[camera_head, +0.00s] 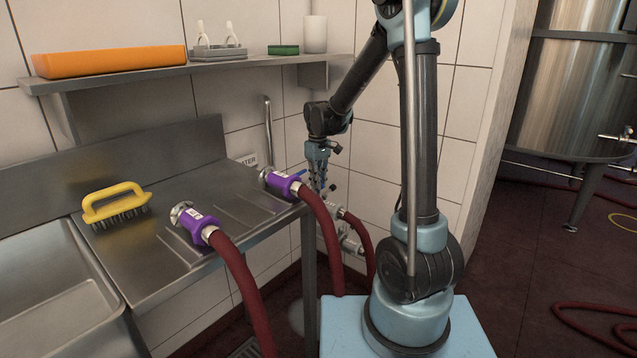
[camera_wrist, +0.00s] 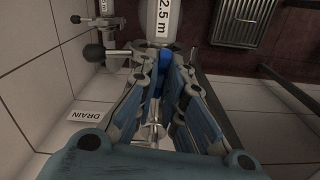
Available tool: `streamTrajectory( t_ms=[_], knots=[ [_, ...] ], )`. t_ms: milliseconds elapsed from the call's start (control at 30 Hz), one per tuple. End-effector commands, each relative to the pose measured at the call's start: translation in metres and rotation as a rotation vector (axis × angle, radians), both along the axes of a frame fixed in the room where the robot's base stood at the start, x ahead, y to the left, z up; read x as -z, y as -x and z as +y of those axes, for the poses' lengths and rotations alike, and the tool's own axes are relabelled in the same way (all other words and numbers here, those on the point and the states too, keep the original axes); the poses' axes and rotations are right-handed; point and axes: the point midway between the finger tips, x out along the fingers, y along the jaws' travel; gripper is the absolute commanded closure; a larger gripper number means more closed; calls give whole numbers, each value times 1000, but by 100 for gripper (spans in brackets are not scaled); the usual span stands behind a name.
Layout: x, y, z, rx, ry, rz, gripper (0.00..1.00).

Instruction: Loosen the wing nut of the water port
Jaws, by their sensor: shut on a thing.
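My gripper (camera_head: 318,168) points down at the wall pipework beside the drying board's right end. In the wrist view my gripper (camera_wrist: 163,85) has its blue fingers closed in around a small part at the port. I take this part to be the wing nut; the fingers hide most of it, so its looseness cannot be seen. A white WATER label (camera_head: 249,160) is on the wall to the left, partly hidden by a hose end. A dark red hose (camera_head: 357,229) is fitted to the pipework below my gripper. In the wrist view a hose collar (camera_wrist: 165,22) marked 2.5 m lies just beyond the fingers.
Two loose hoses with purple collars, one left (camera_head: 196,225) and one right (camera_head: 281,183), rest on the steel drying board (camera_head: 153,258). A yellow brush (camera_head: 115,207) lies there too. A shelf (camera_head: 200,67) runs above. The wrist view shows a DRAIN label (camera_wrist: 87,117) and a black knob (camera_wrist: 93,51).

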Motion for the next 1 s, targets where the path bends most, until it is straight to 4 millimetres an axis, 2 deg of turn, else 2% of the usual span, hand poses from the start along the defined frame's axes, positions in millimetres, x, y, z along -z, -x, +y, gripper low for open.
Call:
streamTrajectory(
  t_ms=[1000],
  knots=[
    [0, -1, -1, -961, 6, 3, 100]
  ],
)
